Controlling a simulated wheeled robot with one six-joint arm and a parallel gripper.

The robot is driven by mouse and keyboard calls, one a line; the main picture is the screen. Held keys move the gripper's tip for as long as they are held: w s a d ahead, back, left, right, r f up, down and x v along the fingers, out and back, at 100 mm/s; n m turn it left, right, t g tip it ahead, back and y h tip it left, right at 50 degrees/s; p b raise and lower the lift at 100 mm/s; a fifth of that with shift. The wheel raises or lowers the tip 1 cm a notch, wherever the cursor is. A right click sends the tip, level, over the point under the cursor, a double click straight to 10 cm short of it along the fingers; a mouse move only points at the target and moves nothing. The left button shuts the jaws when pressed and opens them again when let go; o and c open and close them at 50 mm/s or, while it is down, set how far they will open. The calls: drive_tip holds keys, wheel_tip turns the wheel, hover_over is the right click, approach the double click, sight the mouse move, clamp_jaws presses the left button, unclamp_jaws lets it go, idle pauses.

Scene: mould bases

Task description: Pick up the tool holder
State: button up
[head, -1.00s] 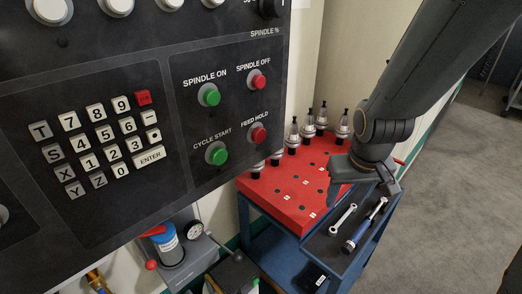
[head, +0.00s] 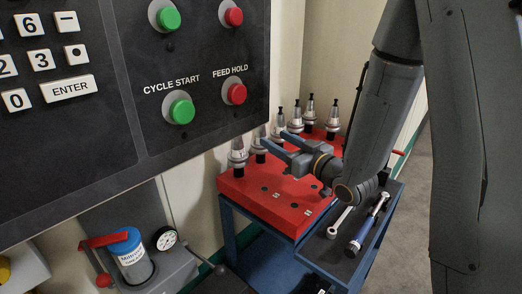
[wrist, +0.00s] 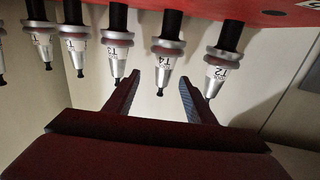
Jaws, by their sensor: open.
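Several tool holders with grey tapered tops stand in a row along the back of a red rack (head: 262,193). In the wrist view, which looks upside down, labels read T3 (wrist: 115,45), T4 (wrist: 165,58) and T2 (wrist: 222,68). My gripper (head: 272,139) is open and empty, with its fingers pointing at the left part of the row. In the wrist view the T4 holder shows in the gap between the two fingertips (wrist: 160,90). I cannot tell how far in front of it they are. In the head view the fingers partly cover that part of the row.
A control panel with buttons (head: 180,108) fills the upper left. A blue cart (head: 232,224) carries the rack and a dark tray with a wrench (head: 340,222) and a blue-handled tool (head: 362,236). A wall stands behind the row.

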sight(264, 133)
drive_tip(key=x, duration=0.3)
drive_tip(key=p+x, duration=0.1)
drive_tip(key=x, duration=0.3)
drive_tip(key=shift+a, duration=0.45)
clamp_jaws()
idle(0.9)
drive_tip(key=shift+w+r, duration=0.1)
drive_tip(key=shift+r, duration=0.05)
